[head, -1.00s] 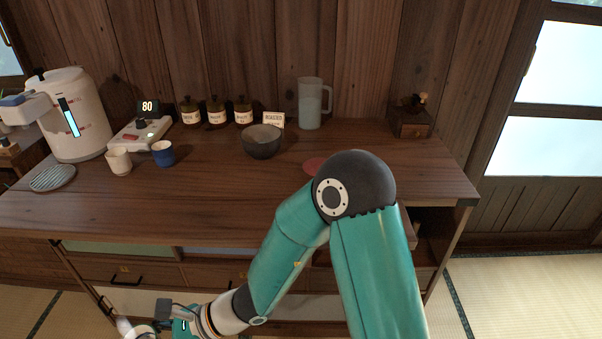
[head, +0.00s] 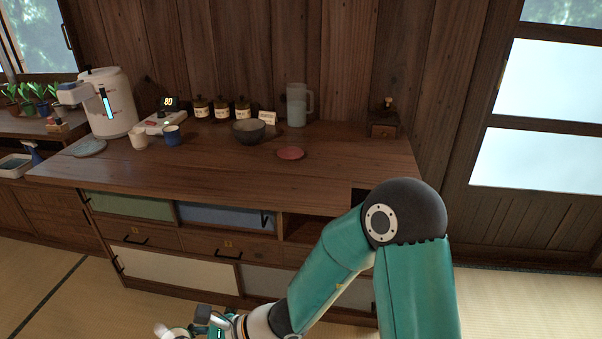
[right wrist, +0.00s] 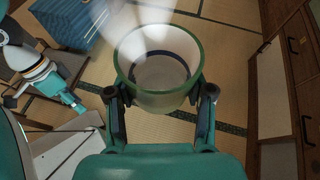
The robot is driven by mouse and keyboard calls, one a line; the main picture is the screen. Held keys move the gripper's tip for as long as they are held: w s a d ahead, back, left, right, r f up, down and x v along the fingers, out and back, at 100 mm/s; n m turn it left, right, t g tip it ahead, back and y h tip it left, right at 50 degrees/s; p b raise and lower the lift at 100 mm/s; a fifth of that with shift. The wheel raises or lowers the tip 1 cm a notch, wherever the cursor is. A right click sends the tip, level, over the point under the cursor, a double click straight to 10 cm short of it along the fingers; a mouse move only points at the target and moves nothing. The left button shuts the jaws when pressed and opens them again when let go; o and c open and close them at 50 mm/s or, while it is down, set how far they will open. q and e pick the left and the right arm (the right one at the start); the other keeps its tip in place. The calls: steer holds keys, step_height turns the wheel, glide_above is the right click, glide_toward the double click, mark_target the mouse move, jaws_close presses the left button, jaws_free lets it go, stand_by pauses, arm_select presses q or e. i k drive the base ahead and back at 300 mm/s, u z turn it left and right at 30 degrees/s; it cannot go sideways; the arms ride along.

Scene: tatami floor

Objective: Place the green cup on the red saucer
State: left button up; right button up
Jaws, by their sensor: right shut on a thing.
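The red saucer (head: 290,153) lies flat and empty on the wooden counter in the head view, right of the dark bowl. The green cup (right wrist: 160,98) shows in the right wrist view, with its open rim toward the camera. My right gripper (right wrist: 160,92) is shut on the cup, one finger on each side. In the head view my right arm reaches down in front of the counter, its wrist at the bottom edge, well below the saucer. The cup cannot be made out there. Part of my left arm shows at the left of the right wrist view; its jaws are unclear.
The counter (head: 225,170) holds a dark bowl (head: 249,131), blue cup (head: 172,136), pale cup (head: 139,138), several jars and a glass pitcher (head: 297,105). A small wooden box (head: 383,128) stands at the right. Tatami floor (head: 45,270) lies below.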

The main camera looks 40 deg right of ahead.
mark_target(291, 152)
steer(key=z, duration=0.45)
steer(key=i, duration=0.3)
steer(key=z, duration=0.25)
